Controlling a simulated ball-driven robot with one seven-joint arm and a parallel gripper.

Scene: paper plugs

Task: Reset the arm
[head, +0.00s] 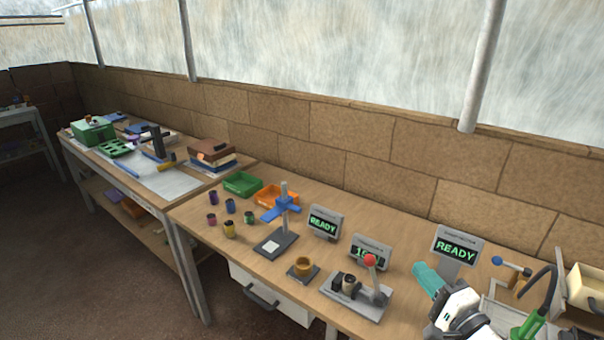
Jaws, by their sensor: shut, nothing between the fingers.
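My gripper (428,278) shows at the lower right of the head view, with teal fingers on a white and black wrist. The fingers are together and nothing shows between them. It hangs above the wooden bench, apart from the things around it. Just left of it stands a press with a grey base and a red-knobbed lever (370,261). A dark cup with a pale inside (348,284) sits on that press.
Three displays stand on the bench (225,262), two reading READY (323,222) (456,250). A blue-handled stand (281,208), a brown ring holder (303,267), several small coloured pots (229,229), and green (243,184) and orange trays (277,195) stand left. A green-based lamp (528,325) is close right.

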